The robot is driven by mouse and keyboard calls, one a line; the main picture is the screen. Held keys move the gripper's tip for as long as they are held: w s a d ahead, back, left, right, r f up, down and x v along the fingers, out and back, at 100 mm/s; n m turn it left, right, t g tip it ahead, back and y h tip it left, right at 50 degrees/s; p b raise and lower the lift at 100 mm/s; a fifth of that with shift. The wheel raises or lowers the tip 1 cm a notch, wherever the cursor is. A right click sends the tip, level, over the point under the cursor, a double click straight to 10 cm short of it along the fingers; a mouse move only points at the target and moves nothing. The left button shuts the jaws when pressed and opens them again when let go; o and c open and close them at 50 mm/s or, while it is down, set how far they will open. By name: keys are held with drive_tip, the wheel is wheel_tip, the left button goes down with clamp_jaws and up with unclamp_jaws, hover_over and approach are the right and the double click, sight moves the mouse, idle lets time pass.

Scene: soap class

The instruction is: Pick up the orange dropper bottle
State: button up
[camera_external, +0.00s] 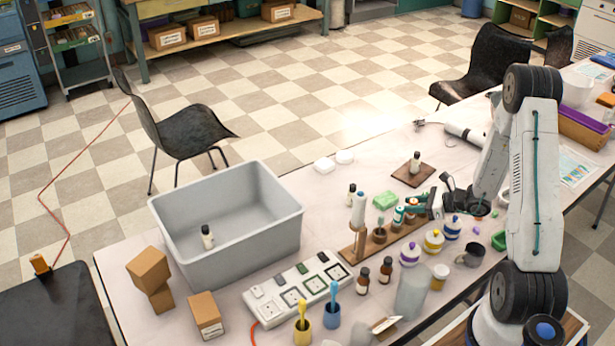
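My gripper (430,206) is low over the table at the right end of a wooden rack (350,250), seen small and partly hidden by its own links. An orange-marked bottle (411,204) shows beside its fingers, at the rack's right part; I cannot tell whether they touch it or whether this is the orange dropper bottle. A white-and-teal bottle (398,218) stands just left of it. Two brown bottles with white labels, one (363,280) and another (385,270), stand in front of the rack. I cannot tell whether my fingers are open or shut.
A large grey bin (172,233) at left holds a small bottle (207,238). A white power-strip-like box (262,304), a tall clear container (411,293), purple- and yellow-topped jars and a green sponge (385,200) crowd around the rack. A small bottle (415,163) stands on a brown board.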

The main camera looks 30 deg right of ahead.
drive_tip(key=c, duration=0.6)
drive_tip(key=shift+r, duration=0.1)
